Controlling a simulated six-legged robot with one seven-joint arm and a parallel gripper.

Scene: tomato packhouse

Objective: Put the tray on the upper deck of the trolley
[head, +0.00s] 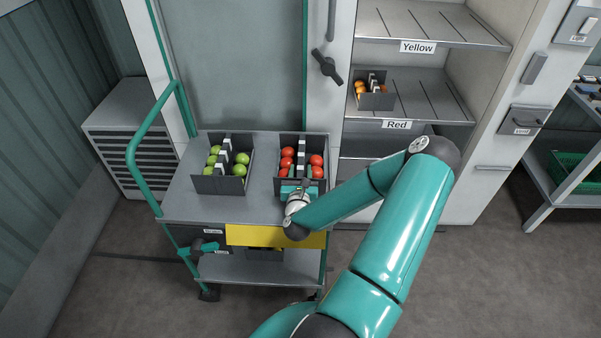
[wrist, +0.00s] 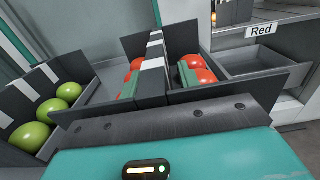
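A dark tray of red tomatoes (head: 303,185) sits at the right end of the upper deck (head: 262,207) of the trolley. A dark central divider with white blocks runs through the tray. My gripper (head: 298,188) is low over this tray's near side. In the wrist view its teal finger pads (wrist: 158,84) stand apart on either side of the divider (wrist: 152,64), with a gap visible on the right. Contact on the left side is unclear. Red tomatoes (wrist: 196,62) show beside the pads. The tray appears to rest on the deck.
A similar tray of green tomatoes (head: 223,191) stands to the left on the same deck. A shelf labelled Red (head: 430,105) holds a small tray (head: 371,98) of orange-red fruit. The trolley's green handle (head: 133,150) rises at left. Deck space lies between the two trays.

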